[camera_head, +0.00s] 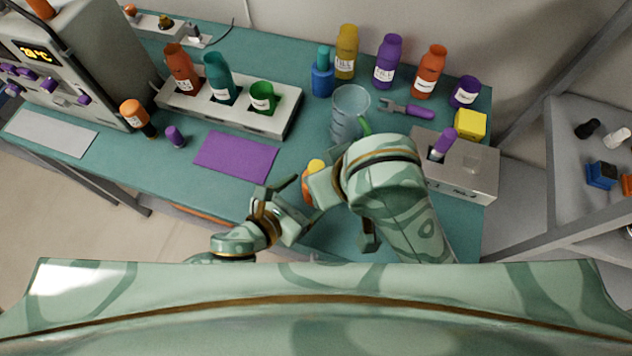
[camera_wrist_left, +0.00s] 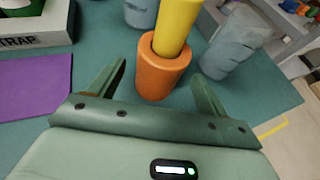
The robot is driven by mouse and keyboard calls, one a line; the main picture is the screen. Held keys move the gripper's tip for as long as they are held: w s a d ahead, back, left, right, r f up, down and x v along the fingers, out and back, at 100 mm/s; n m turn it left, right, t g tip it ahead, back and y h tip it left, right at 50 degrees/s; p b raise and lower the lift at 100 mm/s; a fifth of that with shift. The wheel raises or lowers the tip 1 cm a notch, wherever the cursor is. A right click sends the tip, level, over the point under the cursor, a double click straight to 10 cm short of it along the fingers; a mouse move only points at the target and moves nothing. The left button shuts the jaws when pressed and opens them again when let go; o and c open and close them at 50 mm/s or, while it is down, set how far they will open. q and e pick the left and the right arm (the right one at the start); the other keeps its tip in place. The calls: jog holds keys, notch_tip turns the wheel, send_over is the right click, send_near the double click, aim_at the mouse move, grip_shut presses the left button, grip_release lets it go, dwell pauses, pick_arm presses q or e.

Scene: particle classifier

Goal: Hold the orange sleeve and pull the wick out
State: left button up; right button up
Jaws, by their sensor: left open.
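The orange sleeve (camera_head: 307,192) stands near the front edge of the teal table, and the yellow wick (camera_head: 316,165) sticks up out of its top. In the left wrist view the sleeve (camera_wrist_left: 160,78) lies ahead and between the spread fingers, with the wick (camera_wrist_left: 178,24) rising from its mouth. My left gripper (camera_head: 300,197) is open, its fingers on either side of the sleeve, and gaps show to both. My right gripper (camera_head: 322,185) is close by the sleeve and wick on the right; its fingers are hidden behind its own hand.
A purple mat (camera_head: 236,156) and a white rack (camera_head: 228,112) with bottles lie to the left. A clear beaker (camera_head: 350,112) stands behind. A grey box (camera_head: 460,170) with a yellow block (camera_head: 471,124) is at right. Several bottles line the back.

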pick_arm(q)
jog(key=shift+x, duration=2.05)
jog(key=c, duration=1.6)
jog(key=shift+o, duration=0.2)
